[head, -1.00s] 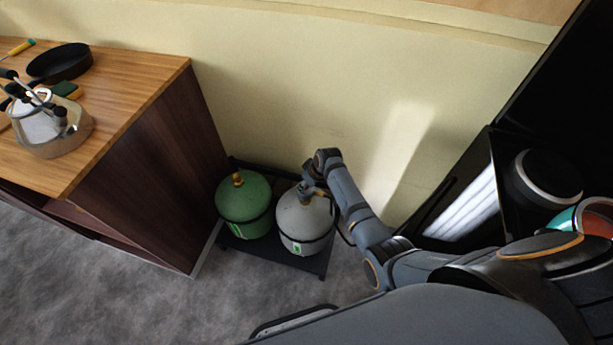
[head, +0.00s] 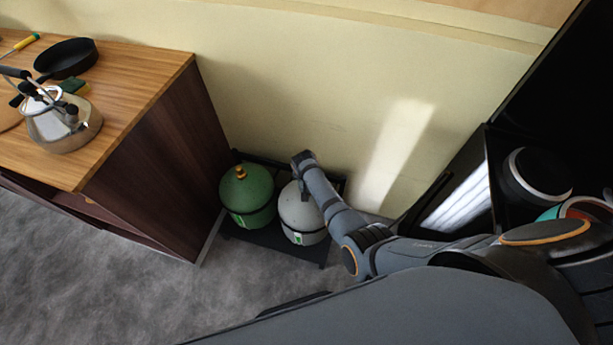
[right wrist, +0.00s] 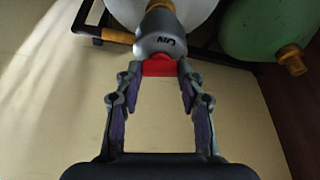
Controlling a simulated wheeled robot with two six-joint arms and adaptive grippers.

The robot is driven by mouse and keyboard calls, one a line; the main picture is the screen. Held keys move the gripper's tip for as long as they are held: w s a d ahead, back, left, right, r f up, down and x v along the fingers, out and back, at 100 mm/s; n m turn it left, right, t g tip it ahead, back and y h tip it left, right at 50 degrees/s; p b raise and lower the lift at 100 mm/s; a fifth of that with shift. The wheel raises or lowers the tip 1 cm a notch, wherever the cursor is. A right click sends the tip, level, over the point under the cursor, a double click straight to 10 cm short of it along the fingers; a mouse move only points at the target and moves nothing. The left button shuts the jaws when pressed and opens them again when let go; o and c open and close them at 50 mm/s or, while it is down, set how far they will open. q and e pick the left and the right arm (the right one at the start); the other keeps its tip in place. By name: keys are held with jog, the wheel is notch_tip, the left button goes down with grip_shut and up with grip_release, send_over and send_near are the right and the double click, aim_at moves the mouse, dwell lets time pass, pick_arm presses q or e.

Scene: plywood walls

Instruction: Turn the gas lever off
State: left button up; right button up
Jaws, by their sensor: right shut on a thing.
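The gas lever (right wrist: 160,67) is a red piece on the end of a grey regulator (right wrist: 161,35) in the right wrist view. Dark lettering on the regulator is too small to read surely. My right gripper (right wrist: 160,72) is shut on the red lever, one finger at each side. The regulator has brass fittings and sits by a white gas cylinder (head: 303,222), also partly seen in the right wrist view (right wrist: 205,12). In the head view my right wrist hides the regulator and lever. My left gripper is not in view.
A green cylinder (head: 247,193) with a brass valve stands left of the white one on a black rack (head: 270,241). A wooden counter (head: 143,88) with a kettle (head: 62,128) and pan (head: 66,57) is at left. A wall is close behind; grey floor lies open in front.

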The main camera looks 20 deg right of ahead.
jog(key=shift+m, duration=0.6)
jog(key=o, duration=1.2)
